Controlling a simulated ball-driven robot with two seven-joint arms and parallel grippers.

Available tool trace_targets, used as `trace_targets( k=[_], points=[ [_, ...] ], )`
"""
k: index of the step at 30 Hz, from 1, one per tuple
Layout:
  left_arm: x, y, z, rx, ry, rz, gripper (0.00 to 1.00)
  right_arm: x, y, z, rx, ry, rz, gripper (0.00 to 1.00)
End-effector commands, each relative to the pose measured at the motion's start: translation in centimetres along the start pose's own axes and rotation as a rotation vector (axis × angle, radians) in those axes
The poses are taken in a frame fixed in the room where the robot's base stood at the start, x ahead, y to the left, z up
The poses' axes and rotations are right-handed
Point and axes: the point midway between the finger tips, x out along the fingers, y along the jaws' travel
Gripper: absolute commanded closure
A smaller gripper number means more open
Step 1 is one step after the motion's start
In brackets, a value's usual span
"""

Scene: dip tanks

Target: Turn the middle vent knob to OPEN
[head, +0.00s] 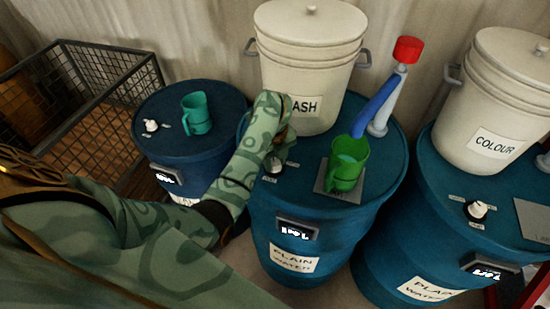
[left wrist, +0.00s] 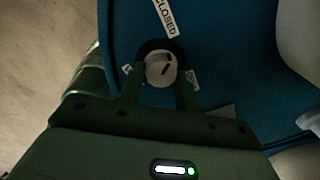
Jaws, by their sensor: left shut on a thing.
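The middle vent knob (head: 273,166) is a white knob on the lid of the middle blue drum (head: 325,205). In the left wrist view the knob (left wrist: 161,69) has dark marks on its top, and a CLOSED label (left wrist: 167,17) lies beyond it. Small labels at its left and right are too covered to read. My left gripper (left wrist: 160,82) is shut on the knob, one finger on each side. In the head view my left gripper (head: 276,152) hides part of the knob. I cannot tell which label it points to. My right gripper is not in view.
A green mug (head: 348,166) stands on a grey plate right of the knob. Behind are a cream bin (head: 312,60) and a blue-handled arm with a red top (head: 407,49). Left drum (head: 182,145) and right drum (head: 410,235) stand close by. A wire cage (head: 105,75) is far left.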

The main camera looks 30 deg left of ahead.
Motion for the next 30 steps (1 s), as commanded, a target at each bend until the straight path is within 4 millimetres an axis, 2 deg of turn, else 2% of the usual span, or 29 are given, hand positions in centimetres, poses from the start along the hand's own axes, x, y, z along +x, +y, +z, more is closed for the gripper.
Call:
trace_targets(
  k=[30],
  points=[
    [-0.2,0.2,0.2,0.949,0.03,-0.001,0.89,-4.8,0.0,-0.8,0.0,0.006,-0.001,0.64]
  ],
)
